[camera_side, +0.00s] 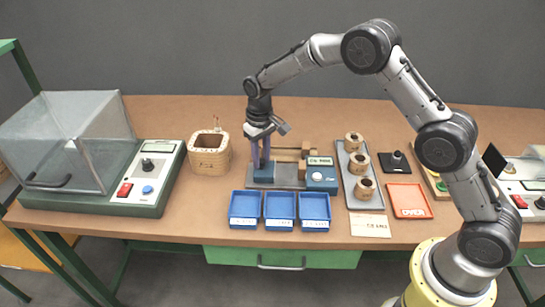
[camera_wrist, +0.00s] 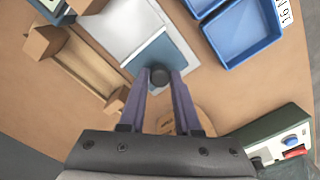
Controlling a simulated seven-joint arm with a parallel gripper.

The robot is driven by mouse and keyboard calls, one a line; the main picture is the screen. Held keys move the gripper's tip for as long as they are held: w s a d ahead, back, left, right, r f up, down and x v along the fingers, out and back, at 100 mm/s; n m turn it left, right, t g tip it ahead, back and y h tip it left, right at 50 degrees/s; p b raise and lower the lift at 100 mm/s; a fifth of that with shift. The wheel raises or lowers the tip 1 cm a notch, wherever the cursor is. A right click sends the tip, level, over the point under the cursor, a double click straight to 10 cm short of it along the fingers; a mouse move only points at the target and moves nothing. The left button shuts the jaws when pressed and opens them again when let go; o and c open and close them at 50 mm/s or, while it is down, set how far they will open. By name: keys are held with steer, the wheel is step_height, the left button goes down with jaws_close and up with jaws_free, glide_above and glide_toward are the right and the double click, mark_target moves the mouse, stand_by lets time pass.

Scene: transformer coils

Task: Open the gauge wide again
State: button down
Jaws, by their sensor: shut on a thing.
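The gauge has a grey base plate (camera_side: 290,174), a blue readout box with a dial (camera_side: 321,176) at its right, and wooden blocks (camera_side: 305,151) on a rail behind. A blue sliding block (camera_side: 264,173) sits at its left end. My gripper (camera_side: 262,162) reaches down over that block. In the wrist view, my gripper (camera_wrist: 160,76) is shut on a dark round knob (camera_wrist: 160,77) on the blue block (camera_wrist: 158,54). The wooden rail (camera_wrist: 85,65) lies beside it, with wooden blocks near both ends. The readout is too small to read.
A wooden box-shaped coil former (camera_side: 209,158) stands left of the gauge. Three blue trays (camera_side: 281,211) lie in front. A grey tray (camera_side: 352,190) with three wooden coils and a red tray (camera_side: 409,201) are at right. A clear-hooded tester (camera_side: 95,165) fills the left.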

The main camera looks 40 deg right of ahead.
mark_target(261, 160)
steer(key=shift+w+a+r, duration=0.1)
steer(key=c, duration=0.6)
jaws_free()
step_height(261, 160, up, 14)
stand_by(0.4)
